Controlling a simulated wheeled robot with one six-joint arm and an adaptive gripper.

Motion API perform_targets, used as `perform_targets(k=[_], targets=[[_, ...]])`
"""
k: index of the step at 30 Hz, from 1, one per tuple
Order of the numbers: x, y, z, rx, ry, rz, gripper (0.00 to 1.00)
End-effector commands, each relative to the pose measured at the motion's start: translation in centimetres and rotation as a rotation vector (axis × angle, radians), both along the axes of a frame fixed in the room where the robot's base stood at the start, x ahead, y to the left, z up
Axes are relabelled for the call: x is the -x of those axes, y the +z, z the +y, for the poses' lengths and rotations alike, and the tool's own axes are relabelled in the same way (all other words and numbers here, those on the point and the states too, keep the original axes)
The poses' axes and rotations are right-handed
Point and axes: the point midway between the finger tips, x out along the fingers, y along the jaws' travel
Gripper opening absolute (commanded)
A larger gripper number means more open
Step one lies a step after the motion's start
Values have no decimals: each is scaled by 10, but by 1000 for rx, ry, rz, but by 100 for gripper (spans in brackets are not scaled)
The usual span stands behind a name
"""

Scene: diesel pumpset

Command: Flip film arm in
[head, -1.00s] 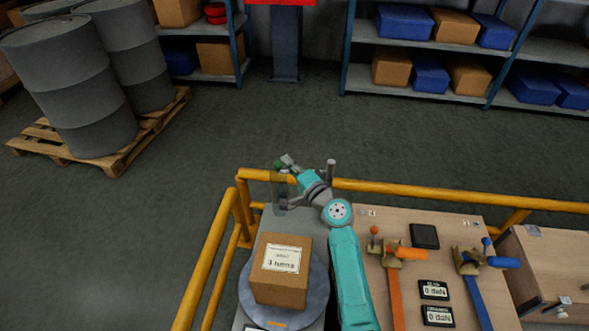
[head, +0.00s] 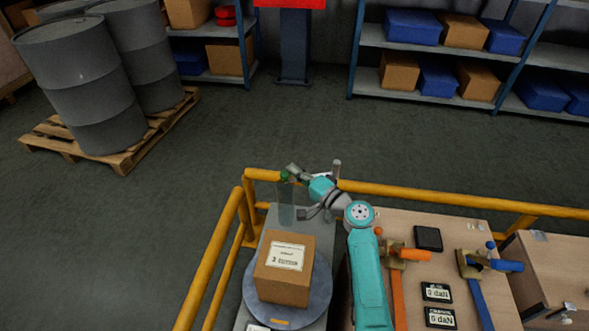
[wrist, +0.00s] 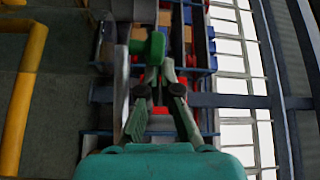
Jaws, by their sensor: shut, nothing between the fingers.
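In the head view, a translucent grey upright film roll (head: 286,204) stands behind the box, with green at its top (head: 284,176). Dark bracket parts (head: 307,214) of what seems the film arm show beside it, partly hidden by my arm. My gripper (head: 291,168) is at the roll's upper end, just right of the green part. In the wrist view, my gripper (wrist: 158,76) is shut and empty, its fingers converging. A green part (wrist: 155,47) lies just beyond the tips. Whether they touch it I cannot tell.
A carton (head: 284,270) sits on the round grey turntable (head: 256,308). A yellow rail (head: 420,194) runs behind the work area. A wooden bench (head: 400,222) with clamps and displays is at right. Open floor lies beyond.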

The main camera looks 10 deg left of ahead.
Motion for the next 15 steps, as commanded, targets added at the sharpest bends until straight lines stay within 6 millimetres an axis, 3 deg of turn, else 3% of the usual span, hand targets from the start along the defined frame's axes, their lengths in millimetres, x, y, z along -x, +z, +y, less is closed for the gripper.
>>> perform_targets(k=[11,15], targets=[[2,0,3,1,7,1,0],[2,12,3,0,7,-2,0]])
